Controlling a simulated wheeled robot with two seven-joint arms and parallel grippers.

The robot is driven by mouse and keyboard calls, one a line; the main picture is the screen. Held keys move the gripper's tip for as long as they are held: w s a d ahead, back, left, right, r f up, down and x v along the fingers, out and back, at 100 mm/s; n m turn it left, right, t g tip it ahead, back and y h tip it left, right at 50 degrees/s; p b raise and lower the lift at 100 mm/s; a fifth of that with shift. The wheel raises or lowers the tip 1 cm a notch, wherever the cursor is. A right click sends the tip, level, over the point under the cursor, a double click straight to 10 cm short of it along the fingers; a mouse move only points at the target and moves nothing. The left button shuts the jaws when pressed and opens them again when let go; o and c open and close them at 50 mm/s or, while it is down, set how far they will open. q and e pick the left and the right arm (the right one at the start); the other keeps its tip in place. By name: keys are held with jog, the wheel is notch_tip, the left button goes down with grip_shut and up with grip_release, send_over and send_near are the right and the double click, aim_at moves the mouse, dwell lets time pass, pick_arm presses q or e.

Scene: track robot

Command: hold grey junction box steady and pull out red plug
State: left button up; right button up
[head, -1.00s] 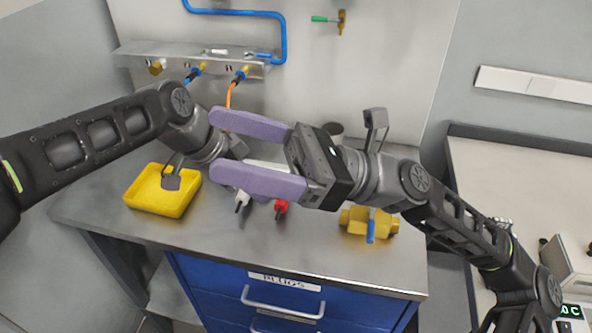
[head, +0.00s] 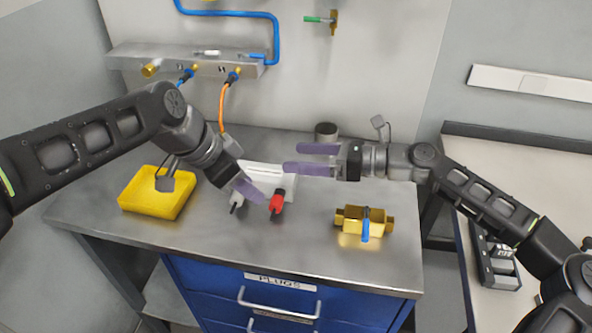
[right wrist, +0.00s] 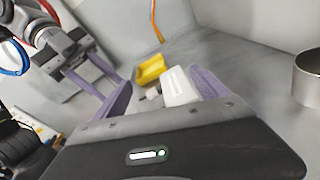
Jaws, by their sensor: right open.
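The pale grey junction box (head: 272,176) sits on the bench, partly hidden by my left gripper. The red plug (head: 276,205) is at its front side, beside a white plug (head: 236,198). My left gripper (head: 256,194) is over the box's left front, with purple fingers. In the right wrist view its fingers (right wrist: 90,76) stand apart. I cannot tell if it touches the box. My right gripper (head: 299,159) is open and empty, to the right of and above the box. The box also shows between its fingers in the right wrist view (right wrist: 178,86), further off.
A yellow tray (head: 135,205) is at the left and a brass valve with a blue handle (head: 350,220) at the right. A metal cup (head: 326,133) stands behind. A manifold with blue and orange hoses (head: 185,62) is on the wall. The bench front is clear.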

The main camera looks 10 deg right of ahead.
aim_at(275, 173)
jog(key=f+n, duration=0.1)
jog(key=w+a+f+n+h, duration=0.1)
jog(key=f, duration=0.1)
jog(key=f+n+g, duration=0.1)
jog(key=shift+w+a+f, duration=0.15)
jog(key=shift+a+f, duration=0.05)
jog(key=shift+a, duration=0.05)
jog(key=shift+f+n+h, duration=0.3)
jog(key=shift+f+n, duration=0.1)
jog(key=shift+f, duration=0.05)
jog(key=shift+a, duration=0.1)
jog(key=x, duration=0.7)
jog(key=shift+w+a, duration=0.15)
jog(key=shift+a, duration=0.2)
jog(key=shift+c, duration=0.4)
